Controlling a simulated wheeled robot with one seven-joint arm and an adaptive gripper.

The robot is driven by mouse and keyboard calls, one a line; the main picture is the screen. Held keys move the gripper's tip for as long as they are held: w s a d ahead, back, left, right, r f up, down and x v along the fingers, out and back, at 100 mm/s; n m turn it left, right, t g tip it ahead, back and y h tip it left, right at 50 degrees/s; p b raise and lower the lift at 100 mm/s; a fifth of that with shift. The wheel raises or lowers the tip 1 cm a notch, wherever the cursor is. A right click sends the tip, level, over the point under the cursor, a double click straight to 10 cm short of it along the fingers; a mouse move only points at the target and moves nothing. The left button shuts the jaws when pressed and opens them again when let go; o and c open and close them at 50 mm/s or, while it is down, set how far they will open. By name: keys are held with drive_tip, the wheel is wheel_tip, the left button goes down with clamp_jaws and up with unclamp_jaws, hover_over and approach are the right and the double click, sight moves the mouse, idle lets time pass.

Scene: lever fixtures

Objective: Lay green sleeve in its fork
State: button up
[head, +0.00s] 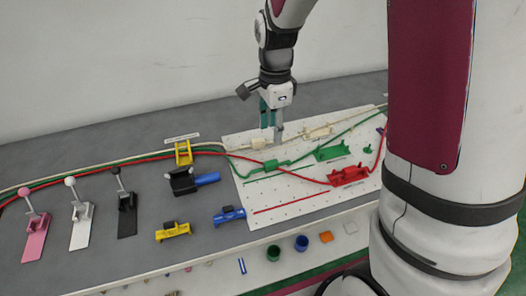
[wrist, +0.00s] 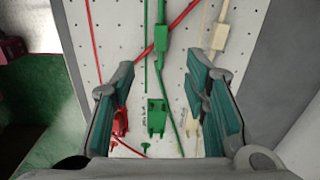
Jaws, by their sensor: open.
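The green sleeve (head: 277,165) is a small block on the green cable, lying on the white pegboard to the left of the green fork. It also shows near the top of the wrist view (wrist: 161,38). The green fork (head: 332,152) is a flat green holder fixed to the board; in the wrist view (wrist: 156,118) it looks empty, and the green cable passes beside it. My gripper (head: 271,136) is open and empty above the board. In the wrist view its fingers (wrist: 165,85) stand wide apart, with the green sleeve ahead of them and the fork between and below them.
A red holder (head: 348,177) with the red cable is at the board's near right. A cream sleeve (wrist: 220,37) lies beside the green one, with a cream fork (head: 318,132) farther back. Levers, a black clamp (head: 182,181) and yellow and blue blocks stand on the grey bench left.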

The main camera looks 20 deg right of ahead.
sight(271, 162)
wheel_tip(271, 162, down, 14)
drive_tip(key=shift+w, duration=0.1)
idle(0.5)
clamp_jaws()
